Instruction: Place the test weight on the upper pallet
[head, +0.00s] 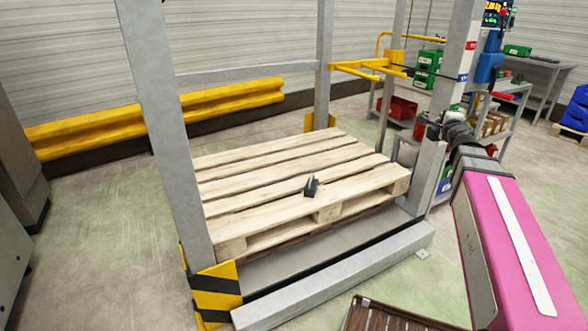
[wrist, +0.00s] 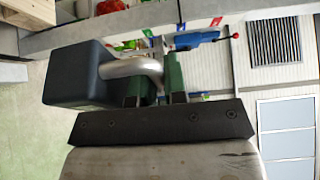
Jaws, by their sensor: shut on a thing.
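The test weight (wrist: 75,76) is a dark blue block with a curved grey metal handle in the wrist view. My gripper (wrist: 157,82) has its green fingers closed on that handle, and the block sticks out to the left. The upper pallet (head: 285,165) is pale slatted wood inside a grey frame in the head view. A small dark forked object (head: 311,187) is on its near boards. In the head view my pink arm reaches in from the right; I cannot make out the gripper or the weight there. A pale wooden edge (wrist: 22,15) shows at the wrist view's top left.
Grey posts (head: 165,120) stand around the pallet. A yellow barrier (head: 150,110) runs behind it. Shelves with green bins (head: 427,68) and a workbench (head: 540,75) are at the back right. A brown slatted object (head: 385,318) is at the bottom. Floor at the left is clear.

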